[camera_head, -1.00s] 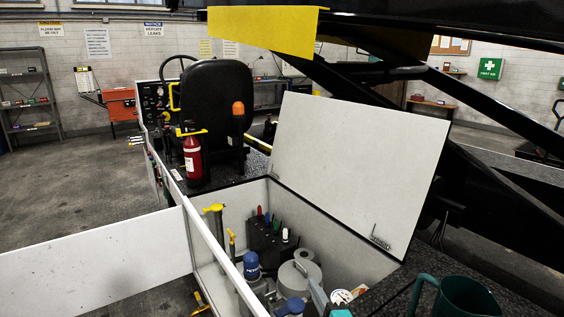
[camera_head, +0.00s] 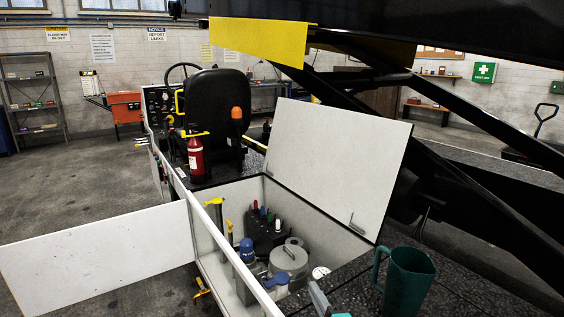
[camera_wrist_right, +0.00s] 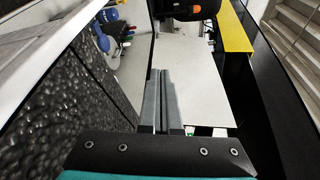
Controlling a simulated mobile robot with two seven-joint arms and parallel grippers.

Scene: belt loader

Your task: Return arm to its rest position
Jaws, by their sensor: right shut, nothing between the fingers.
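My right gripper (camera_head: 316,292) shows at the bottom edge of the head view, only its grey fingers and a bit of its body. Most of the right arm is hidden below the frame. My left arm and gripper are not in view.
A green jug (camera_head: 408,283) stands on the dark textured deck (camera_head: 355,290), right of my gripper. The raised white lid (camera_head: 335,165), a lowered side panel (camera_head: 100,260) and black beams (camera_head: 490,125) surround the compartment. It holds a blue-capped filler (camera_head: 247,250) and a round grey tank (camera_head: 290,262).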

